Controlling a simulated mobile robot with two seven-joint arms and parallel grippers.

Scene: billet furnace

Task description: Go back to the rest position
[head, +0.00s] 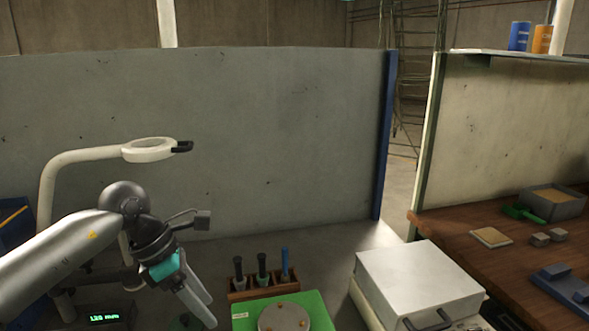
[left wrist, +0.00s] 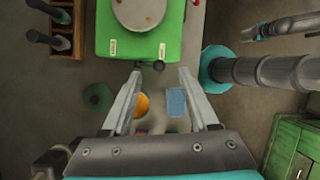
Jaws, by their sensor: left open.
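My left gripper (head: 204,300) hangs at the end of the grey arm at the lower left of the head view, pointing down and to the right. Its two fingers are apart with nothing between them. In the left wrist view the open fingers (left wrist: 160,80) lie just short of the green unit (left wrist: 174,34) with a round metal plate. An orange round thing (left wrist: 142,105) and a blue rectangle (left wrist: 176,103) show beyond and between the fingers, lower down. My right gripper cannot be made out in the head view.
A magnifier lamp (head: 150,149) stands behind my left arm. A wooden rack (head: 262,289) with three handled tools is right of the gripper. A silver lidded box (head: 418,273) stands further right. A grey partition (head: 220,140) rises behind. A wooden bench (head: 470,250) is at right.

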